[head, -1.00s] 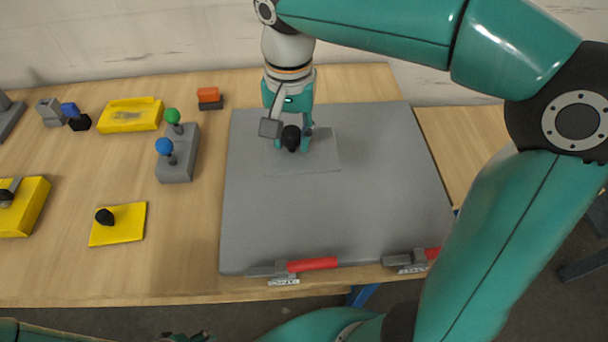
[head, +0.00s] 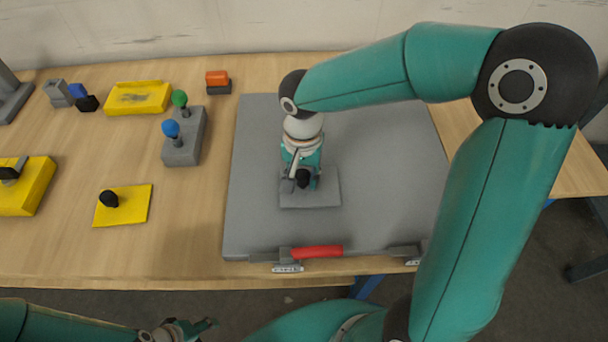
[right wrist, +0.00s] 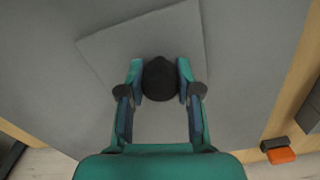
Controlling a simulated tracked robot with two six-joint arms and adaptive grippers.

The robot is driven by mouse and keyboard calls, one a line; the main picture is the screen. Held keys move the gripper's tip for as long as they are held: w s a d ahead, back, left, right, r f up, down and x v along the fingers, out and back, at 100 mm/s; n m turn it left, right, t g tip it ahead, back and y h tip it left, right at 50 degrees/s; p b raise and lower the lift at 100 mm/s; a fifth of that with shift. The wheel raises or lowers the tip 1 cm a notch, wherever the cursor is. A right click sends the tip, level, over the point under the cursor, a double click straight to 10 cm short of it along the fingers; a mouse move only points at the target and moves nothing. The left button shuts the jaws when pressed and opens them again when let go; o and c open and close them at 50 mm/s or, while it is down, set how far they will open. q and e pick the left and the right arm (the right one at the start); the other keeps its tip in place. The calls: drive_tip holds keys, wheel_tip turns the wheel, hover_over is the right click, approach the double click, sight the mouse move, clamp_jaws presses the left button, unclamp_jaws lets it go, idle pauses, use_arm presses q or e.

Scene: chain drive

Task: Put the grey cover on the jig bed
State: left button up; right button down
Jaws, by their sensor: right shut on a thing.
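The grey cover (head: 322,199) is a thin flat plate with a black knob. It shows over the middle of the large grey jig bed (head: 390,170) in the head view. My right gripper (head: 304,181) is shut on the knob from above. In the right wrist view the black knob (right wrist: 160,79) sits between both fingers, with the cover (right wrist: 130,45) behind it. I cannot tell whether the cover touches the bed or hangs just above it. My left gripper (head: 190,329) shows at the bottom edge, away from the table; its finger state is unclear.
To the left are a yellow plate with a black knob (head: 135,207), a grey block with blue and green knobs (head: 183,146), a yellow tray (head: 137,98) and an orange-and-dark block (head: 217,82). Much of the bed is bare.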

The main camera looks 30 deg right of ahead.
sight(304, 174)
drive_tip(key=shift+s+f, duration=0.1)
drive_tip(key=shift+f, duration=0.15)
drive_tip(key=c, duration=0.8)
unclamp_jaws()
wheel_tip(304, 174, up, 12)
drive_tip(key=shift+r+p, duration=0.15)
drive_tip(key=shift+p, duration=0.45)
